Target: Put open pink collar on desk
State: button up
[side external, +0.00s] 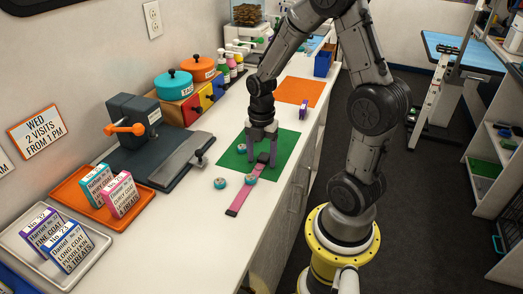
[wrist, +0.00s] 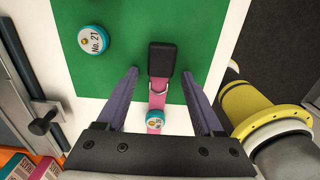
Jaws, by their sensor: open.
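The open pink collar (side external: 236,205) lies stretched out on the white desk (side external: 214,255). Its black buckle (wrist: 162,59) end rests on the green mat (wrist: 135,22). My gripper (side external: 261,163) is open above the buckle end. In the wrist view its two purple fingers (wrist: 160,72) stand on either side of the strap, which shows between them, not gripped. A small teal-rimmed round tag (wrist: 155,121) appears to sit on the strap. How far the fingertips are above the desk is hard to tell.
Another round tag (side external: 240,148) lies on the mat, and one (side external: 220,184) lies left of the collar. A dark grey press-like device (side external: 135,125), an orange tray (side external: 84,195) and a grey tray (side external: 28,232) with boxes stand left. The desk's right edge is close.

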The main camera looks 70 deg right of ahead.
notch_tip(320, 180, up, 12)
jog(key=s+a+r+m+t, duration=0.2)
jog(key=s+a+r+m, duration=0.1)
jog(key=a+m, duration=0.4)
jog(key=s+a+r+m+t, duration=0.2)
jog(key=s+a+m, duration=0.4)
jog(key=m, duration=0.5)
jog(key=shift+s+a+r+t, duration=0.3)
jog(key=shift+a+r+t, duration=0.1)
jog(key=shift+t, duration=0.4)
